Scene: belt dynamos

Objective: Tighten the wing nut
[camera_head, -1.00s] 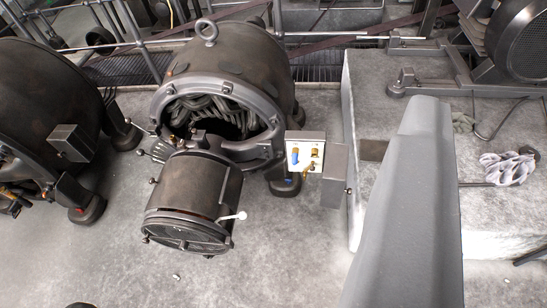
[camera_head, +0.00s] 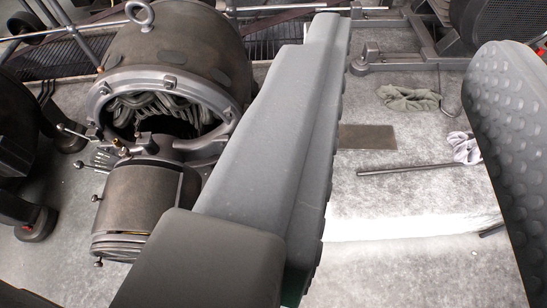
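The wing nut is not visible now. The small terminal box with brass fittings on the dynamo's right side is hidden behind a grey finger of my gripper. The dynamo (camera_head: 200,48) stands at the left, a dark drum with a lifting ring on top and coils showing in its open end. My gripper (camera_head: 412,45) is open: one long grey finger crosses the middle of the picture and the other, with a dimpled pad, stands at the right edge. Nothing shows held between them.
A pale stone block (camera_head: 400,225) lies between the fingers, with a dark flat plate (camera_head: 367,137), a thin rod (camera_head: 405,169), a grey glove (camera_head: 408,98) and a whitish cloth (camera_head: 465,148) on it. Another dark machine (camera_head: 20,130) stands at the far left. A railing runs behind.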

